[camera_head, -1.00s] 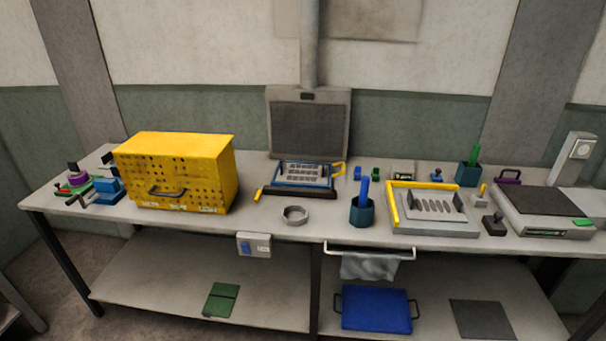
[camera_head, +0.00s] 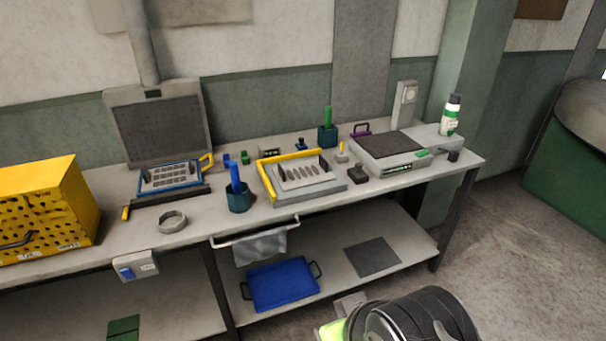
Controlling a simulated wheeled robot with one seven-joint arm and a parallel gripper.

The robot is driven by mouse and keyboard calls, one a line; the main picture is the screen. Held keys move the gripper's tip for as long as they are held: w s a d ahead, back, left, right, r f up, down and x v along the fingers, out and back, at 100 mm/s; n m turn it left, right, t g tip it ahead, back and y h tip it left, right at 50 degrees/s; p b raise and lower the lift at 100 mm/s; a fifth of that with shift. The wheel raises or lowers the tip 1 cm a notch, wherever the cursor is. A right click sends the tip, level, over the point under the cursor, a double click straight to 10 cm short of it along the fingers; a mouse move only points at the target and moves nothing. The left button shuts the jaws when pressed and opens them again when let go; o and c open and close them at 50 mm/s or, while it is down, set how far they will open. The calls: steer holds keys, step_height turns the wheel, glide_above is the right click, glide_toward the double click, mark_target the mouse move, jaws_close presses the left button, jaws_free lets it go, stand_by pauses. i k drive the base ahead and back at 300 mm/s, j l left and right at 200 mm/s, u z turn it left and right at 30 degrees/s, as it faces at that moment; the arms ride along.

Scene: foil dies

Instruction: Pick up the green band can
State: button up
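The green band can (camera_head: 451,115) stands upright at the far right of the workbench, on the pale surface of the grey flat machine. It is white with a green band and a dark top. Nothing touches it from above, and its front side is in clear view. A black, rounded part with a lime-green patch shows at the bottom edge, right of middle, and looks like part of my arm. I see no gripper fingers. The can is well above and to the right of that part in the picture.
The workbench (camera_head: 345,207) carries a grey machine (camera_head: 388,143) beside the can, a white post-like device (camera_head: 404,104), a yellow-edged tray (camera_head: 290,156), a teal cup (camera_head: 239,199) and a yellow perforated box (camera_head: 45,210). A blue tray (camera_head: 283,286) lies on the lower shelf. Floor is open at right.

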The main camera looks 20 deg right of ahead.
mark_target(449, 120)
steer(key=z, duration=1.55)
steer(key=i+l+u, duration=0.2)
steer(key=i+u, duration=0.2)
steer(key=i+l+u, duration=0.6)
steer(key=u, duration=0.15)
steer(key=i+l+u, duration=0.2)
steer(key=l+u, duration=0.2)
steer(key=l, duration=0.2)
steer(key=i+l+u, duration=0.1)
steer(key=l+u, duration=0.25)
steer(key=l, duration=0.15)
steer(key=i+l+u, duration=0.1)
steer(key=l+u, duration=0.3)
steer(key=l, duration=0.2)
steer(key=l+u, duration=0.4)
steer(key=l, duration=0.15)
steer(key=k+l+u, duration=0.15)
steer(key=l+u, duration=0.2)
steer(key=l, duration=0.25)
